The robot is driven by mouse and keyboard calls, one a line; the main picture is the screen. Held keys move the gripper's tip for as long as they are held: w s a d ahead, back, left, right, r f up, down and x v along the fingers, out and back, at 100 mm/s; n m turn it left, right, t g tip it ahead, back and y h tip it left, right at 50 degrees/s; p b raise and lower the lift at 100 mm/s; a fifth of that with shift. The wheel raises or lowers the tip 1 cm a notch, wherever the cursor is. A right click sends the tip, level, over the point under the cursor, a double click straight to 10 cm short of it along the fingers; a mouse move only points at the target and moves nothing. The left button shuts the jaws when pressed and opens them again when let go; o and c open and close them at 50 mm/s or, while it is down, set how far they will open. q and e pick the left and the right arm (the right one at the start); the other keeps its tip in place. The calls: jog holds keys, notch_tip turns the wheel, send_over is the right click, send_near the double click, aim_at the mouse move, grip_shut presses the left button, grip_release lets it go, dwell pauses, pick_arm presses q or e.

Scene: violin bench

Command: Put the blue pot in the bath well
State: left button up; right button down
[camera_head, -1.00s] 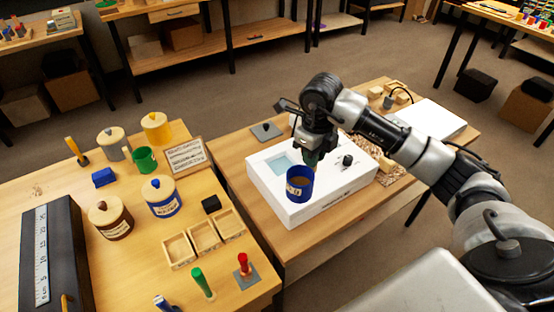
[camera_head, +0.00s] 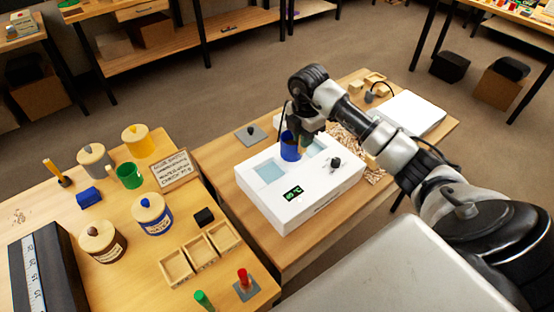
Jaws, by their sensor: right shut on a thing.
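The blue pot (camera_head: 290,149) is upright over the white bath box (camera_head: 285,204). My right gripper (camera_head: 302,138) is shut on it from behind, and the fingertips are partly hidden. The bath's top has a pale blue well (camera_head: 269,171) at the left and another pale blue well (camera_head: 314,149) at the right. The pot stands between these in the picture, at the near-left edge of the right well. I cannot tell whether its base is in the well or just above it. My left gripper is not in view.
A black knob (camera_head: 336,163) and a lit display (camera_head: 293,193) are on the bath. Wood shavings (camera_head: 349,148) lie behind it. The left bench holds lidded jars, including a blue-banded one (camera_head: 153,214), a green mug (camera_head: 130,176) and wooden trays (camera_head: 200,249).

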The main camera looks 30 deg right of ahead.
jog(key=a+f+p, duration=0.1)
jog(key=a+f, duration=0.1)
jog(key=w+a+f+p, duration=0.1)
jog(key=a+f, duration=0.1)
jog(key=w+a+f+p, duration=0.1)
jog(key=a+f, duration=0.1)
jog(key=f, duration=0.1)
jog(key=shift+a, duration=0.1)
jog(key=shift+f, duration=0.45)
jog(key=shift+f, duration=0.1)
jog(key=c, duration=1.1)
grip_release()
